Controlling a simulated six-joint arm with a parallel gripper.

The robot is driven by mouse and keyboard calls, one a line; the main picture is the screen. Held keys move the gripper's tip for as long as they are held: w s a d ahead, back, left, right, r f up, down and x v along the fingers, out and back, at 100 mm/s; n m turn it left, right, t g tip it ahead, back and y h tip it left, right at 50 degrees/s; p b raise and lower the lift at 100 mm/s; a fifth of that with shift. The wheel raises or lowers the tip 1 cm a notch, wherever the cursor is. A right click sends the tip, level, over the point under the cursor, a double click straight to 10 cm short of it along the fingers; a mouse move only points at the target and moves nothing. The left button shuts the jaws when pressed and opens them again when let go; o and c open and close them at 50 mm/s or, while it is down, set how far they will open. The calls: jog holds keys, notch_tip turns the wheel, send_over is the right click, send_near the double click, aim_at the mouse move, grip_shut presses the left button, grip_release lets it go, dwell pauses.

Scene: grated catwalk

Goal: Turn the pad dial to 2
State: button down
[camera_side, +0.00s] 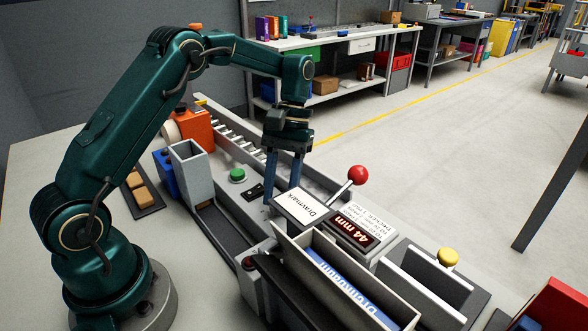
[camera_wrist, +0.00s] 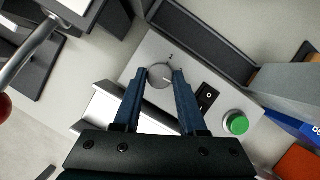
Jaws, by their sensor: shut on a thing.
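The pad dial (camera_wrist: 159,78) is a small round grey knob on a light grey panel (camera_wrist: 150,47) in the wrist view. A pale pointer line shows on it, pointing to the right, and small dark marks stand on the panel above it. In the side view my gripper (camera_side: 281,192) points down behind the white Dravmark card (camera_side: 303,206), and the dial is hidden there.
A black rocker switch (camera_wrist: 207,97) and a green button (camera_wrist: 236,123) sit close to the right finger. In the side view a red-ball lever (camera_side: 358,175) and a display reading 44 mm (camera_side: 353,231) stand right of my gripper. A grey open bin (camera_side: 188,166) stands left.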

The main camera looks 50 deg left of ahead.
jog(key=n+t+h, duration=0.1)
jog(key=n, duration=0.3)
jog(key=shift+s+a, duration=0.1)
jog(key=shift+a, duration=0.05)
jog(key=shift+n+t+h, duration=0.4)
jog(key=shift+n+t, duration=0.2)
jog(key=shift+n, duration=1.2)
jog(key=shift+c, duration=2.3)
grip_release()
jog(key=shift+v, duration=2.6)
jog(key=shift+s, duration=0.1)
